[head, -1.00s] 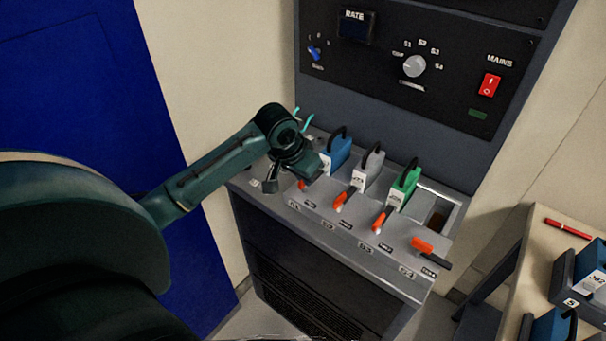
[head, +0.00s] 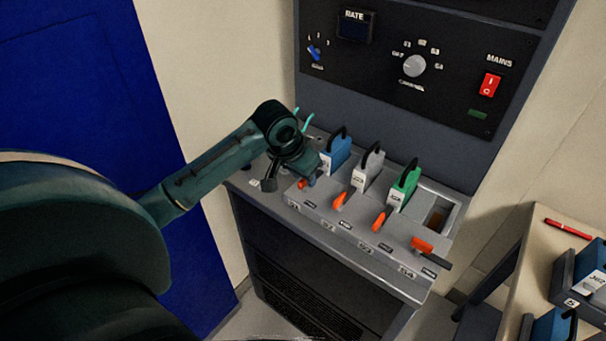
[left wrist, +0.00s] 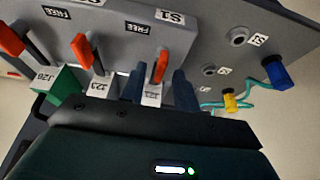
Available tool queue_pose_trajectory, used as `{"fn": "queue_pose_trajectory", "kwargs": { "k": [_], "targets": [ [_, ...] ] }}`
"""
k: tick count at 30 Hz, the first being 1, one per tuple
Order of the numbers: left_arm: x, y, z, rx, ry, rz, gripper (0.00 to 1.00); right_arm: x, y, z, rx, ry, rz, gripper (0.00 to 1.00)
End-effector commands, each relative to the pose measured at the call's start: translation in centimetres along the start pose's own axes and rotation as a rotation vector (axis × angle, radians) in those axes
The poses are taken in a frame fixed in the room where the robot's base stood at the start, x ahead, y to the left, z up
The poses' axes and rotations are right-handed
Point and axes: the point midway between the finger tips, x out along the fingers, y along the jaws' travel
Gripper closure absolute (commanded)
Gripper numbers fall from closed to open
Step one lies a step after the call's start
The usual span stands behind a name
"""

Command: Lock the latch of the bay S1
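Bay S1 is the leftmost bay of the grey sloping panel (head: 345,232) in the head view and holds a blue module (head: 337,152). Its orange-tipped latch (head: 303,184) is partly covered by my left gripper (head: 309,181). In the left wrist view the S1 latch (left wrist: 160,66) stands between the two spread fingers of my left gripper (left wrist: 160,89), close to the S1 label (left wrist: 170,17). A gap shows on both sides of the latch, so the gripper is open around it. My right gripper is not in view.
Bays to the right hold a grey module (head: 368,170) and a green module (head: 404,188), each with its own orange latch. The rightmost bay is empty, its latch (head: 422,244) turned sideways. A side table (head: 540,240) with more modules stands at the right.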

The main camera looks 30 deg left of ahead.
Motion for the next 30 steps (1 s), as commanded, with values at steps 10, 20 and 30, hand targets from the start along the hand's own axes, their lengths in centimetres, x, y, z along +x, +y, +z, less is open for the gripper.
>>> {"fn": "queue_pose_trajectory", "kwargs": {
  "k": [10, 20, 30],
  "targets": [
    [-7.3, 0.0, -0.1, 0.003, 0.006, -0.002, 0.69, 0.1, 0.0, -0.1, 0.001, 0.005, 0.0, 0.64],
    [-12.1, 0.0, -0.1, 0.002, 0.003, -0.001, 0.69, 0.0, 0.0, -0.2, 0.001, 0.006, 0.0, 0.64],
    [-12.5, 0.0, 0.0, 0.0, 0.001, -0.001, 0.69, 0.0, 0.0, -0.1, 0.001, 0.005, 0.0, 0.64]
  ]
}}
